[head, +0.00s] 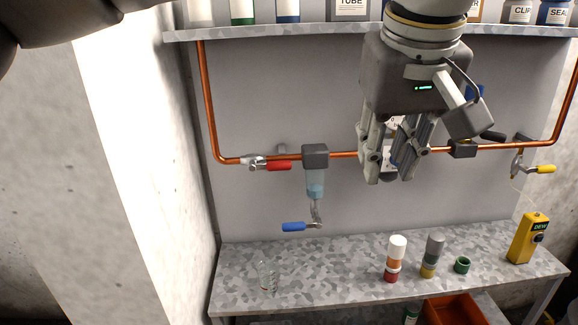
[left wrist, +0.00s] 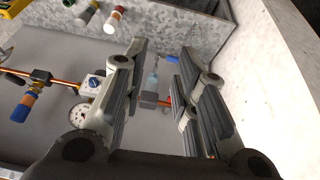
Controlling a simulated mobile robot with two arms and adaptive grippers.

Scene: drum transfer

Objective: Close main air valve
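A copper air pipe (head: 343,154) runs along the grey back panel. A valve with a red lever (head: 278,166) sits on its left part, the lever lying along the pipe; it also shows in the left wrist view (left wrist: 168,102). A blue lever (head: 294,226) hangs below the clear filter bowl (head: 315,184). A yellow lever (head: 545,169) is at the right. No label shows which is the main valve. My left gripper (head: 390,174) is open and empty, pointing down, right of the red lever; it partly hides the gauge (left wrist: 80,115). My right gripper is not in view.
Below is a speckled bench (head: 330,262) with a clear bottle (head: 267,277), two capped containers, a green ring (head: 462,264) and a yellow device (head: 528,238). A shelf (head: 300,31) with jars is above. A pale wall (head: 170,150) stands close left of the pipe.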

